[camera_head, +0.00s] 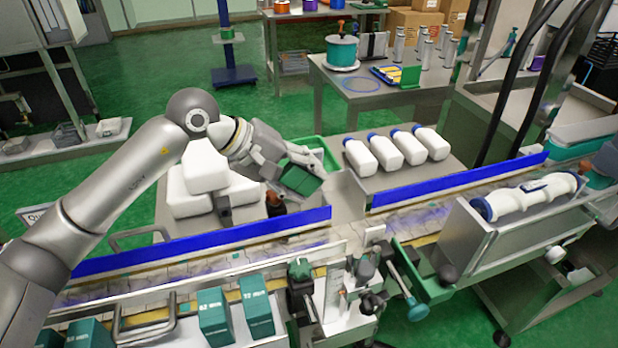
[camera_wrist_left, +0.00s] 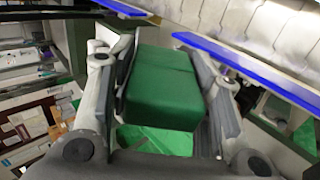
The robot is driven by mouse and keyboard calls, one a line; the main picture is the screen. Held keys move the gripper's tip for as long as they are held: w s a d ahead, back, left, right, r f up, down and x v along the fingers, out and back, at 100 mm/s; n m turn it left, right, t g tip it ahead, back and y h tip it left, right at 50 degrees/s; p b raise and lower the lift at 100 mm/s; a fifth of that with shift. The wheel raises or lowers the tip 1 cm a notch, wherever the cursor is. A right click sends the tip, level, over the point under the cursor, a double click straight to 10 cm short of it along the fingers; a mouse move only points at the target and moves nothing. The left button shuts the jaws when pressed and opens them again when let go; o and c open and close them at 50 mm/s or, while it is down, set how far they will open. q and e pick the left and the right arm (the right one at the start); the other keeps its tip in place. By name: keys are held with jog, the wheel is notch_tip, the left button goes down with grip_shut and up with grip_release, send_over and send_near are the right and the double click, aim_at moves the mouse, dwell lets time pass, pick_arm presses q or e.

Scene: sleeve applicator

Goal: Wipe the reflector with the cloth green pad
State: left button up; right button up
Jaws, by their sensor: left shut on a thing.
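My left gripper (camera_head: 298,168) is shut on the green pad (camera_head: 301,181), a dark green block. It holds the pad above the conveyor's far side, near the gap between the two blue rails. The left wrist view shows the pad (camera_wrist_left: 160,85) squarely between both fingers (camera_wrist_left: 165,95). I cannot make out the reflector for certain in either view. My right gripper is not in view.
Blue rails (camera_head: 205,240) edge the conveyor. White bottles (camera_head: 398,148) lie on a table behind it, and white packs (camera_head: 205,165) are stacked left of the gripper. Knobs and brackets (camera_head: 365,275) crowd the near side, beside teal boxes (camera_head: 214,318).

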pick_arm(q)
jog(key=shift+s+f+b, duration=0.1)
jog(key=shift+s+b, duration=0.2)
jog(key=s+b, duration=0.1)
jog(key=s+d, duration=0.1)
jog(key=s, duration=0.1)
jog(key=s+b, duration=0.1)
jog(key=s, duration=0.1)
jog(key=shift+d+b, duration=0.3)
jog(key=shift+d, duration=0.1)
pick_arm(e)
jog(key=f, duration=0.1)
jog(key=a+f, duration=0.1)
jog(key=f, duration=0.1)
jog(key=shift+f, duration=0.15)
